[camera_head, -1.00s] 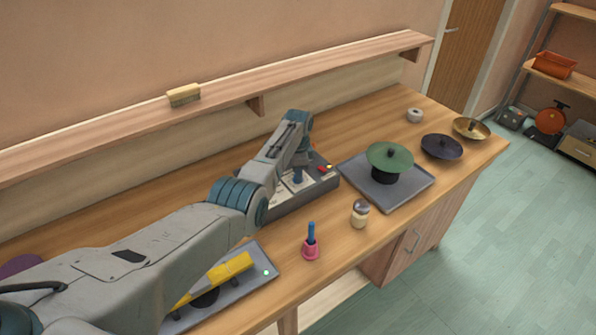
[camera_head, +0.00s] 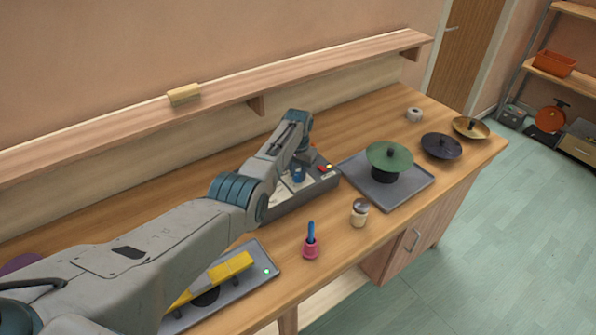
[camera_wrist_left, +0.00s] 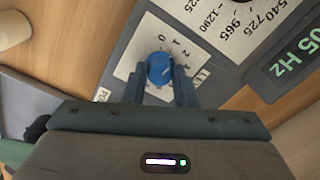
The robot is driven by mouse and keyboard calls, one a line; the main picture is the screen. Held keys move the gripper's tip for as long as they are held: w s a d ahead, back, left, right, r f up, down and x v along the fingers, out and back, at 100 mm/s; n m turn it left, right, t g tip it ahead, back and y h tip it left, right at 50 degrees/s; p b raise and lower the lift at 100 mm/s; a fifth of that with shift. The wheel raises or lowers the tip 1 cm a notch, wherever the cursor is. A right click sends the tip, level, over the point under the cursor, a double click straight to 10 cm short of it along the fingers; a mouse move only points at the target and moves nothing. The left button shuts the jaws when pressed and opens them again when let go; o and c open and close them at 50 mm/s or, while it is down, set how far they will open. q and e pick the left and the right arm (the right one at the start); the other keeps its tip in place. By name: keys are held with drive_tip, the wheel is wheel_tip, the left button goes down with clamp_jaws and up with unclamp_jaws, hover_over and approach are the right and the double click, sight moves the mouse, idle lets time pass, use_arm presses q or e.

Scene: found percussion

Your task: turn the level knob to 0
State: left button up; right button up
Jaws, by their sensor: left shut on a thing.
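The blue level knob (camera_wrist_left: 160,69) sits on a pale dial plate with printed numbers, in the left wrist view. My left gripper (camera_wrist_left: 160,84) is shut on the knob, with one dark blue finger on each side of it. The knob's pointer and exact setting are hard to read. In the head view my left gripper (camera_head: 298,174) reaches down onto the grey control box (camera_head: 300,197), and my arm hides part of the box. My right gripper is not in view.
A green display reading "05 Hz" (camera_wrist_left: 298,55) is beside the dial. A grey tray (camera_head: 408,193) holds a green cymbal (camera_head: 390,156). A wall shelf (camera_head: 330,72) runs above.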

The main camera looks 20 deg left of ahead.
sight(298, 174)
use_arm(q)
drive_tip(key=n, duration=0.3)
drive_tip(key=shift+r+n, duration=0.1)
drive_tip(key=shift+n, duration=2.2)
drive_tip(key=o, duration=1)
drive_tip(key=shift+r, duration=0.4)
wheel_tip(298, 174, up, 10)
drive_tip(key=shift+f+b, duration=0.1)
drive_tip(key=shift+b, duration=1.1)
